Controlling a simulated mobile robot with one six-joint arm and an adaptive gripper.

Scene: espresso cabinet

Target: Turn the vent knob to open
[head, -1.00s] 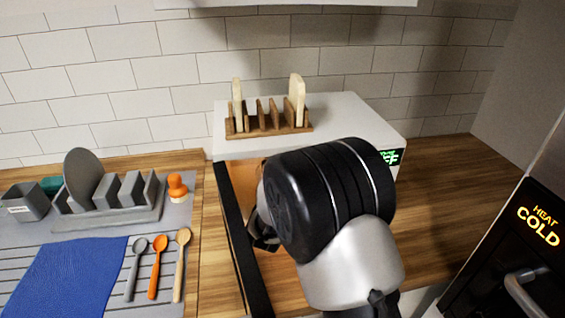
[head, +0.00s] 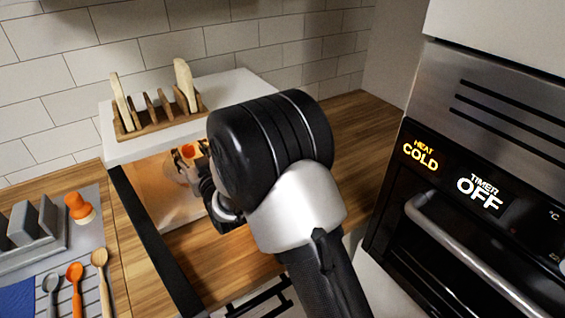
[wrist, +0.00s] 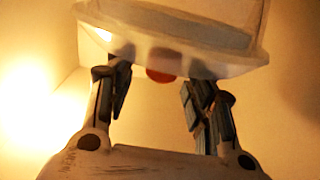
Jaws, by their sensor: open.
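A small orange-red round part (head: 188,151), which looks like the vent knob, shows inside the lit cabinet in the head view. In the wrist view the red part (wrist: 161,76) peeks out under the pale rim of a container or lid (wrist: 180,50). My gripper (wrist: 158,90) is open, one finger on each side of the red part and apart from it. In the head view my gripper (head: 196,176) is inside the cabinet, partly hidden by my wrist. I cannot tell which way the knob points.
The white cabinet (head: 118,152) has its black-edged door (head: 155,245) open toward me. A wooden rack (head: 160,118) with two pale slices stands on top. An oven (head: 480,200) reading COLD and OFF is at the right. Spoons (head: 75,285) and a dish rack lie left.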

